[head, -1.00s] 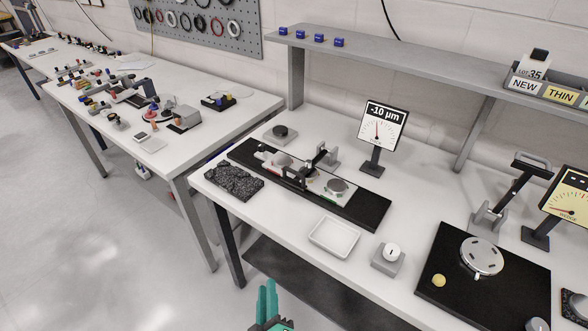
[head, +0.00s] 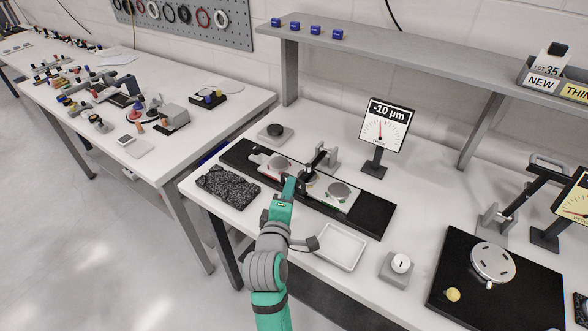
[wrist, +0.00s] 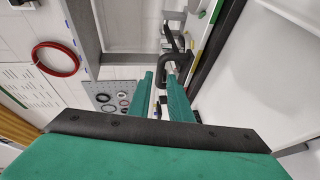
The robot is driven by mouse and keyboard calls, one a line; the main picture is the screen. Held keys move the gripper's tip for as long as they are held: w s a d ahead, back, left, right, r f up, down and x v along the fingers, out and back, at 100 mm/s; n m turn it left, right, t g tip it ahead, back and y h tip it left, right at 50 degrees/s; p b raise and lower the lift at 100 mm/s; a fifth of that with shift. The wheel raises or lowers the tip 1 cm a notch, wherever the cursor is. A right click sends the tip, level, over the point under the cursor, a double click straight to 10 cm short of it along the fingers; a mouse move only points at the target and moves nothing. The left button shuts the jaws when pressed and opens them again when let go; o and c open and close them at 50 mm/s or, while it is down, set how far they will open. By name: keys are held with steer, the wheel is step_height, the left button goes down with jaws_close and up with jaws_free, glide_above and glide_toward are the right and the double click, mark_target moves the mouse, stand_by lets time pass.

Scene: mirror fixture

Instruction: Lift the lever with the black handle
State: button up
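The fixture's lever (head: 317,160) has black arms and sits across the long black base (head: 365,215) on the middle table. My gripper (head: 291,181) reaches over the table's front edge to the near side of this lever. In the wrist view a black looped handle (wrist: 165,60) shows at and just beyond the fingertips. My gripper also shows there (wrist: 160,78), its two teal fingers apart with a narrow gap. I cannot tell whether a finger touches the handle. My gripper hides part of the lever's near end in the head view.
A display reading -10 µm (head: 386,128) stands behind the base. A granite block (head: 228,187) lies left, a white tray (head: 341,246) and a knob box (head: 398,266) at front right. Another lever device (head: 525,200) stands far right. A shelf (head: 400,58) runs above.

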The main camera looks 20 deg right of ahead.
steer(key=x, duration=0.9)
steer(key=shift+w+f, duration=0.1)
steer(key=shift+w, duration=0.05)
steer(key=shift+d, duration=0.1)
jaws_close()
